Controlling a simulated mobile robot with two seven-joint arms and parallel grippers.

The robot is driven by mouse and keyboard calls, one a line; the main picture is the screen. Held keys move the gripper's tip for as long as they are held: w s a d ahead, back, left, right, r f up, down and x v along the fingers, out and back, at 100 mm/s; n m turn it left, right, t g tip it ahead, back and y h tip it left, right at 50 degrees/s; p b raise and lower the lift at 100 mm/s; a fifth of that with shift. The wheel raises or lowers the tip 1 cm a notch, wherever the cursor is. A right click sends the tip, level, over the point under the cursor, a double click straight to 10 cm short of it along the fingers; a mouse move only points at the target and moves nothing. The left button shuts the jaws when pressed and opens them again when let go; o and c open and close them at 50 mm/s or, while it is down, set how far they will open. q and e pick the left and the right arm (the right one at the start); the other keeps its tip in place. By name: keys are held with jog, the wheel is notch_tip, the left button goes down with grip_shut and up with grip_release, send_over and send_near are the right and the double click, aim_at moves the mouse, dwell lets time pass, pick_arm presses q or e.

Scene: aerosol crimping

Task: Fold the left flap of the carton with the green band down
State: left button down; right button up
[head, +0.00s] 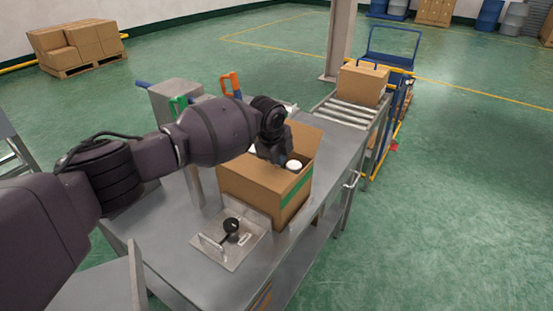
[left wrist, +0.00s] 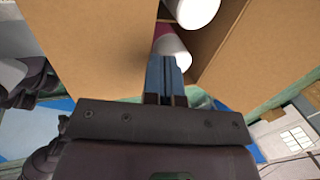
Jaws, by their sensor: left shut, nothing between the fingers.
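The open carton with the green band (head: 250,185) stands on the steel table, the band (head: 298,187) running round its right side. White-topped cans (head: 294,165) stand inside; they also show in the left wrist view (left wrist: 196,10). A raised flap (head: 305,138) stands at the carton's far side. The left flap is mostly hidden behind my arm in the head view. My left gripper (head: 279,157) is shut and empty, over the carton's opening. In the left wrist view its blue fingers (left wrist: 166,75) lie beside a broad cardboard panel (left wrist: 100,45); contact cannot be told. My right gripper is out of view.
A steel plate with a handle and black knob (head: 231,226) lies in front of the carton. A roller conveyor (head: 343,112) carries another carton (head: 362,85). The table's right edge is mostly clear.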

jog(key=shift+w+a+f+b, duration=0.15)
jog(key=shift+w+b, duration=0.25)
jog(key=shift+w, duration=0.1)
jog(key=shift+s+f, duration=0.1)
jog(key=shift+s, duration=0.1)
